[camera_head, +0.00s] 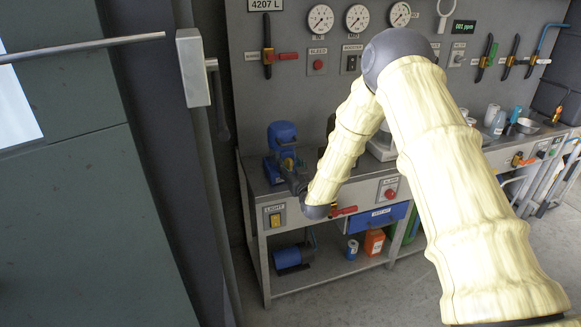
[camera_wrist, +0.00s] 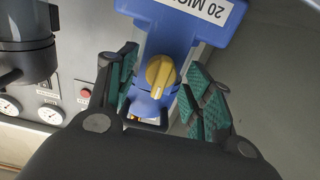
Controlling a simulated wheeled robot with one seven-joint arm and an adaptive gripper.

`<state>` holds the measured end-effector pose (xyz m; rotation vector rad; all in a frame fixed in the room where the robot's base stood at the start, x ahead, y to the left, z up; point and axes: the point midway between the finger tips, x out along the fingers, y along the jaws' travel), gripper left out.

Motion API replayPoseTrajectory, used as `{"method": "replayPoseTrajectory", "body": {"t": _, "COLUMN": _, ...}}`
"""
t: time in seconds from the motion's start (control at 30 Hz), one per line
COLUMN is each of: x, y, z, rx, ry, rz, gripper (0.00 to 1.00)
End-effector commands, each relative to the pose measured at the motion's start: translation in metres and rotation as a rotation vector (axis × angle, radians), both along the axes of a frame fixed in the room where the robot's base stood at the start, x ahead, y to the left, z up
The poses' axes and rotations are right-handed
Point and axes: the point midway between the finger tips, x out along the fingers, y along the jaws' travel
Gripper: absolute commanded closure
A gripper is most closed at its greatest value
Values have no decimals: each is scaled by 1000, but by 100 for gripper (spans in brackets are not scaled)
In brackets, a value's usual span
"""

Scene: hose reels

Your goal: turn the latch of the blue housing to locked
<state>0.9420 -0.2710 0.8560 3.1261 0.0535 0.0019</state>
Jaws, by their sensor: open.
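The blue housing (camera_head: 282,134) stands at the left end of the workbench. In the wrist view the blue housing (camera_wrist: 186,28) fills the top middle, with an upside-down white label (camera_wrist: 198,8) reading "20 MIC", cut off by the frame edge. Its yellow latch (camera_wrist: 161,71) is a knob facing my gripper, its grip slightly tilted in the picture. My gripper (camera_wrist: 162,88) is open, with green-padded fingers to the left and right of the latch. I cannot tell whether a finger touches the housing. In the head view my gripper (camera_head: 295,176) is small and dark before the housing.
The workbench (camera_head: 350,185) carries a light switch (camera_head: 274,217), a red-button box (camera_head: 389,190) and a red-handled valve (camera_head: 343,211) along its front. Gauges (camera_head: 357,18) hang on the wall behind. A grey post (camera_head: 205,150) stands left of the bench.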

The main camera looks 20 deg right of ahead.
Motion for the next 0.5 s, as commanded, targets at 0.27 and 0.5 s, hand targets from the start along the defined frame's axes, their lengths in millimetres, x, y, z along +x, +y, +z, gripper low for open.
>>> {"method": "replayPoseTrajectory", "body": {"t": 0.27, "x": -26, "y": -1, "z": -1, "rx": 0, "ry": 3, "rz": 0, "gripper": 49}}
{"method": "replayPoseTrajectory", "body": {"t": 0.5, "x": -70, "y": -3, "z": -1, "rx": 1, "ry": 2, "rz": 0, "gripper": 49}}
